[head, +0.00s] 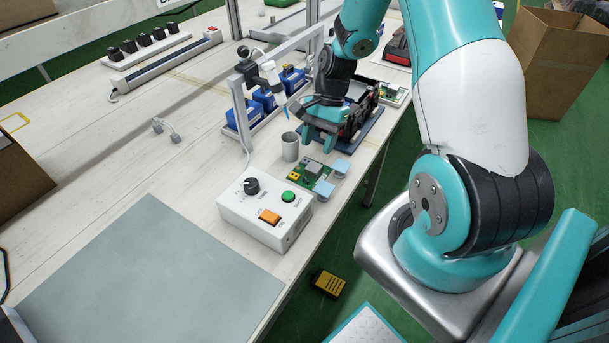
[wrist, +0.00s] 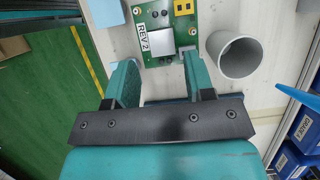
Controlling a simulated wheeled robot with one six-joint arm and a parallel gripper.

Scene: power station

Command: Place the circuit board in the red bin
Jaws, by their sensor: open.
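The green circuit board (head: 313,174) lies on the white workbench, between the grey cup and the bench edge. In the wrist view the board (wrist: 167,21) shows a "REV 2" label, a silver block and yellow connectors. My gripper (head: 320,138) is above the bench, just beyond the board and cup in the head view. In the wrist view my gripper (wrist: 158,80) has its two teal fingers apart with nothing held between them, and the board's near end lies around and ahead of the fingertips. I cannot make out a red bin with certainty in either view.
A grey cup (head: 290,146) stands beside the board; it also shows in the wrist view (wrist: 235,53). A white control box (head: 265,212) with knob and buttons is nearer. Blue bins (head: 266,98) stand behind. A grey mat (head: 150,270) lies empty at the front left.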

